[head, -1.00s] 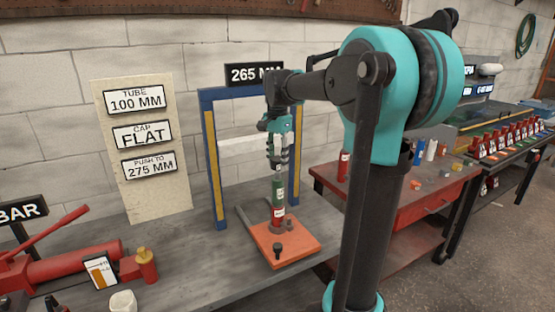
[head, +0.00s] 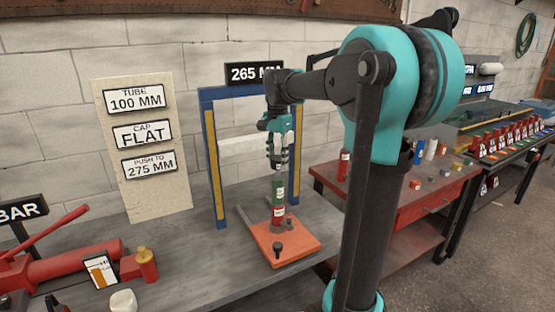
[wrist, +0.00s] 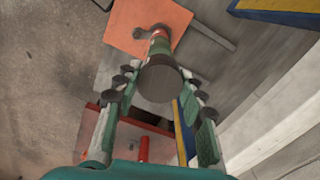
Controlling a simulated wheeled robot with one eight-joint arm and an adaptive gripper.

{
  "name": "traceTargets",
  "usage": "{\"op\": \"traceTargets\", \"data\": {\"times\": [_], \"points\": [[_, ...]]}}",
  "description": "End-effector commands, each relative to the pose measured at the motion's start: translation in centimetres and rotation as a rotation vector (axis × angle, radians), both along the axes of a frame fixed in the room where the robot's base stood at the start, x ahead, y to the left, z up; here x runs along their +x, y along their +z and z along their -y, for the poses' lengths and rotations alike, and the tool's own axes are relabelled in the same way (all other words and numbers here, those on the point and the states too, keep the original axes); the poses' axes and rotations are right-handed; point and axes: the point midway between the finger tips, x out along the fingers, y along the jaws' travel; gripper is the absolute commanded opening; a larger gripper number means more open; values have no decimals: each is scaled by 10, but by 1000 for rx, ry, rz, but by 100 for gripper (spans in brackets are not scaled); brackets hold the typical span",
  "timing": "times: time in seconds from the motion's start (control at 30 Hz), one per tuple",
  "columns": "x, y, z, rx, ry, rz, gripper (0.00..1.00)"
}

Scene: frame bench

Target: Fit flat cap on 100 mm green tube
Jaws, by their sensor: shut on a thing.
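The green tube (head: 278,188) stands upright on a red-and-white lower piece (head: 278,216) over the orange base plate (head: 262,241). My gripper (head: 278,163) is directly above the tube, pointing down. In the wrist view my gripper (wrist: 160,88) has its fingers on both sides of a dark round flat cap (wrist: 160,82), and it is shut on it. The cap lines up with the tube's top and hides it, so I cannot tell whether it is seated. Green and red parts of the tube stack show beyond the cap.
A blue frame (head: 212,160) with yellow strips and a 265 MM sign (head: 254,74) stands around the stack. A board (head: 150,195) reads tube 100 MM, cap FLAT, push to 275 MM. A red hand pump (head: 80,265) is at left. A red bench (head: 420,200) is at right.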

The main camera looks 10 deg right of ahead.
Motion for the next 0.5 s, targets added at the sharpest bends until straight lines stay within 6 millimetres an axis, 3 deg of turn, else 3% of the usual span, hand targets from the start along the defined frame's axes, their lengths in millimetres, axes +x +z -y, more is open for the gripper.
{"op": "traceTargets", "data": {"times": [0.5], "points": [[0, -9, 0, 0, 0, 0, 7]]}}
